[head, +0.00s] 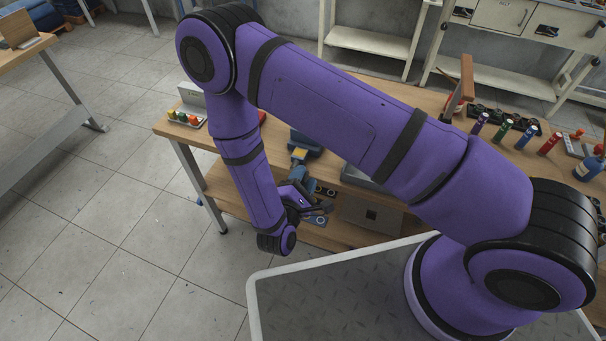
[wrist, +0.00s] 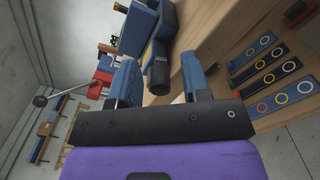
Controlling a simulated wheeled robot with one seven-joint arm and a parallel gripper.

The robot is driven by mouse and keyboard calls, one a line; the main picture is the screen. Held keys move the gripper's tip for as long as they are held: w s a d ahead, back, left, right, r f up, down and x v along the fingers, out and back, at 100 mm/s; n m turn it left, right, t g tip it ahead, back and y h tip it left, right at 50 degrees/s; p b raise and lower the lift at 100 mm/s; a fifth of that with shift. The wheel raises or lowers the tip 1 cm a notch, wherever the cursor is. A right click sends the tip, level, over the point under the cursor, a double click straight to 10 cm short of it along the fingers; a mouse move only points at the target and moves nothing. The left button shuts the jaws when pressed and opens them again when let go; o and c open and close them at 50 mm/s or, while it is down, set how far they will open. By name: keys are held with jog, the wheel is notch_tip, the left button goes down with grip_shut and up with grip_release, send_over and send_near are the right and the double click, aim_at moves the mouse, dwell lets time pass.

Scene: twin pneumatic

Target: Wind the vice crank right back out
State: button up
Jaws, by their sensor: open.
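The blue vice (head: 305,145) is at the bench's front edge in the head view, partly hidden by my arm. In the wrist view its blue body (wrist: 158,47) shows at the top middle. A dark cylinder (wrist: 158,77) sticks out from it towards me; it looks like the crank's grip, but I cannot tell for sure. My gripper (head: 312,208) is in front of the bench, below the vice. In the wrist view my gripper (wrist: 158,72) is open, its two blue fingers on either side of the dark cylinder, with visible gaps.
The wooden bench (head: 171,133) carries several coloured bottles (head: 525,137) at right and a tray of coloured knobs (head: 184,118) at left. Panels with coloured rings (wrist: 270,78) are close on the right in the wrist view. Open floor (head: 130,230) lies left.

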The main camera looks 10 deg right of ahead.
grip_shut()
jog(key=shift+r+n, duration=0.15)
jog(key=shift+n, duration=0.35)
dwell(0.4)
